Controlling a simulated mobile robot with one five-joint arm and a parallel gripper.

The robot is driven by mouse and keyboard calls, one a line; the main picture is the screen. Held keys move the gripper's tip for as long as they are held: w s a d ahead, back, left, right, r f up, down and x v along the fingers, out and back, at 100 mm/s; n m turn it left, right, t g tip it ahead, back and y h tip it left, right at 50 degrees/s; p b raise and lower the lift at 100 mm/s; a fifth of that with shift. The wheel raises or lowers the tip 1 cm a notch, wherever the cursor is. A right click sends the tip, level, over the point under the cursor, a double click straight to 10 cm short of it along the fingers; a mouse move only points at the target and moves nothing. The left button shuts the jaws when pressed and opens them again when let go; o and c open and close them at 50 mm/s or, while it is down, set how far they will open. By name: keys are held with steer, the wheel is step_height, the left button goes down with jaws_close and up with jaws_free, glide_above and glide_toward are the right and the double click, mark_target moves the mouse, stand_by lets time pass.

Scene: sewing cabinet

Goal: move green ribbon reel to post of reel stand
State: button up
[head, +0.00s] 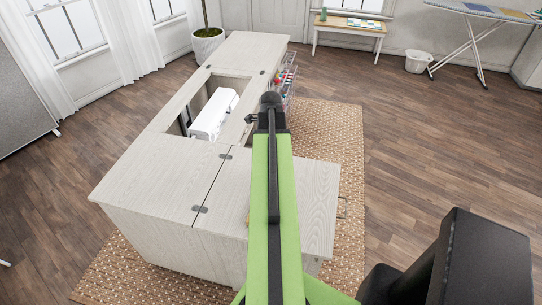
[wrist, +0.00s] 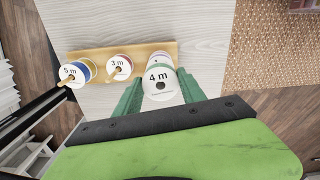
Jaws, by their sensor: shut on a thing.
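In the wrist view my gripper (wrist: 160,88) is shut on a reel (wrist: 160,75) marked "4 m". The reel's white face is towards the camera, and its ribbon colour is mostly hidden. The wooden reel stand (wrist: 92,56) lies just beyond it on the pale cabinet top. The held reel overlaps the stand's right end, so any post there is hidden. I cannot tell whether the reel touches the stand. In the head view my arm hides the gripper and reel.
On the stand, a blue reel (wrist: 83,66) marked "5 m" and a red reel (wrist: 118,62) marked "3 m" sit on posts. The cabinet (head: 150,190) has an opening with a white machine (head: 213,114). A woven rug (head: 335,140) lies beneath.

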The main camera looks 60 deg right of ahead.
steer(key=shift+f+b, duration=0.95)
steer(key=shift+f, duration=0.1)
steer(key=shift+f, duration=0.1)
steer(key=o, duration=1.4)
step_height(320, 180, up, 18)
steer(key=p, duration=1.7)
steer(key=shift+f, duration=0.2)
